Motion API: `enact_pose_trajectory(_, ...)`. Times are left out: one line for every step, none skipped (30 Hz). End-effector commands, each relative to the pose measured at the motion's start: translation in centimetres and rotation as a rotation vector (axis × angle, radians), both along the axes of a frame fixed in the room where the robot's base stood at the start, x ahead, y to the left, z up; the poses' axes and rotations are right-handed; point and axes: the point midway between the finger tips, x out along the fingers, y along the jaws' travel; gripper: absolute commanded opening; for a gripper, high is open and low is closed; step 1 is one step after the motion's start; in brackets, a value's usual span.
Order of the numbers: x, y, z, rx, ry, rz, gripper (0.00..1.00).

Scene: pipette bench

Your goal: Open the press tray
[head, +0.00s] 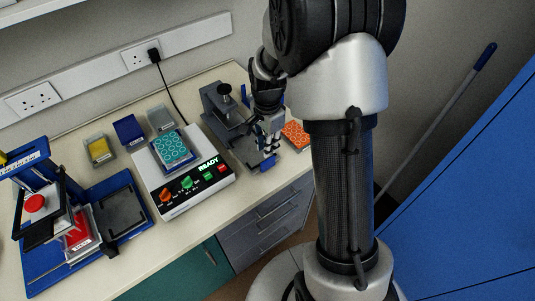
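A dark grey press-like device (222,112) with a knob on top stands at the right part of the bench. A flat grey plate at its front, which looks like its tray (240,152), reaches toward the front edge of the bench. I cannot tell how far this tray is pulled out. My gripper (268,157) points down at the right front of the device, close to the tray. Whether it touches the tray cannot be told. Its fingers are small and partly overlap the device, so their opening is unclear.
A white READY unit (187,196) carries a teal-well plate (171,149). An orange rack (295,134) sits beside my arm. A blue station (120,206) with a red knob (34,203) stands left. Small yellow (99,147), blue (129,129) and grey (160,118) boxes stand behind.

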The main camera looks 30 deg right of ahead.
Motion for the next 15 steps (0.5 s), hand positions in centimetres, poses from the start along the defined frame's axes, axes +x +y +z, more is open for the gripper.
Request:
enact_pose_trajectory(0.1,0.0,1.1,-0.001,-0.004,0.000,0.17)
enact_pose_trajectory(0.1,0.0,1.6,-0.001,-0.004,0.000,0.17)
enact_pose_trajectory(0.1,0.0,2.2,0.000,-0.003,0.000,0.17)
enact_pose_trajectory(0.1,0.0,2.5,0.000,-0.003,0.000,0.17)
enact_pose_trajectory(0.1,0.0,2.9,0.000,-0.003,0.000,0.17)
enact_pose_trajectory(0.1,0.0,3.3,-0.001,-0.002,0.000,0.17)
enact_pose_trajectory(0.1,0.0,3.5,-0.001,-0.002,0.000,0.17)
enact_pose_trajectory(0.1,0.0,3.6,0.000,-0.001,0.000,0.17)
enact_pose_trajectory(0.0,0.0,3.8,0.000,0.000,0.000,0.17)
enact_pose_trajectory(0.0,0.0,3.9,0.000,0.001,0.000,0.17)
enact_pose_trajectory(0.0,0.0,4.0,0.000,0.001,0.000,0.17)
enact_pose_trajectory(0.0,0.0,4.0,0.000,0.001,0.000,0.17)
enact_pose_trajectory(0.0,0.0,4.0,0.001,0.001,0.000,0.17)
enact_pose_trajectory(0.0,0.0,4.0,0.001,0.001,0.000,0.17)
enact_pose_trajectory(0.0,0.0,4.0,0.001,0.001,0.000,0.17)
